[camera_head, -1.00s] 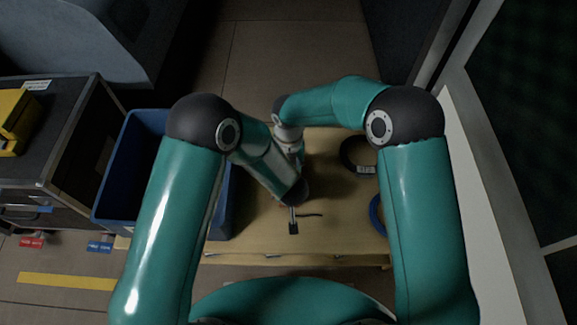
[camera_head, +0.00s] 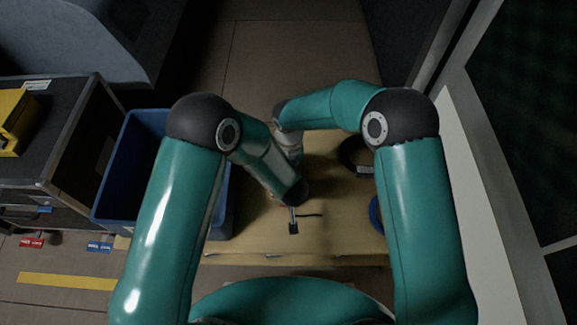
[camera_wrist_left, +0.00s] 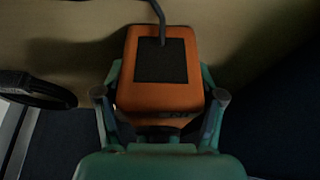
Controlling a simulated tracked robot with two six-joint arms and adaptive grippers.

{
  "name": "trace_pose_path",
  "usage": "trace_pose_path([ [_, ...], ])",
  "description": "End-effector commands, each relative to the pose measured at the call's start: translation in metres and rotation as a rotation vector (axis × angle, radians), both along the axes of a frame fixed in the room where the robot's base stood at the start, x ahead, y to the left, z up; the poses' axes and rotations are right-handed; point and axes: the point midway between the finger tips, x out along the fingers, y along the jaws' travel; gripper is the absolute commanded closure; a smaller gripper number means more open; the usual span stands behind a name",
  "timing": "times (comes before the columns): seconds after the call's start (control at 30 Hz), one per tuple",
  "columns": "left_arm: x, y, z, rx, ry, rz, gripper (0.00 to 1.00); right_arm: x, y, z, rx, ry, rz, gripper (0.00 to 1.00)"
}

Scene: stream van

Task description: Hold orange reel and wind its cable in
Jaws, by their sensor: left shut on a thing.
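The orange reel (camera_wrist_left: 160,92) fills the middle of the left wrist view, a boxy orange body with a dark square panel. Its grey cable (camera_wrist_left: 158,22) runs from the panel out of the top of that view. My left gripper (camera_wrist_left: 160,100) is shut on the reel, one finger on each side. My right gripper is out of sight behind my arm links.
The wooden table (camera_head: 270,246) has a black ring (camera_head: 350,160) with a label and a blue ring (camera_head: 375,213) at its right. A blue bin (camera_head: 117,165) stands left. A dark case (camera_head: 60,140) with a yellow box (camera_head: 15,120) is farther left.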

Motion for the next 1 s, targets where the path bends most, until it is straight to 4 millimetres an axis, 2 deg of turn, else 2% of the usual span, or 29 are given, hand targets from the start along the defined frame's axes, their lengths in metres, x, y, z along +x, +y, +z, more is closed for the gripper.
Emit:
trace_pose_path([
  [0.37, 0.0001, 0.0006, -0.0001, 0.001, 0.000, 0.003, 0.95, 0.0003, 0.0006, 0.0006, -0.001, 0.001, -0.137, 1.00],
  [1.0, -0.0001, 0.0007, -0.0002, 0.001, 0.001, 0.004, 0.95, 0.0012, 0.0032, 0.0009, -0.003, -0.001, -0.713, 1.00],
])
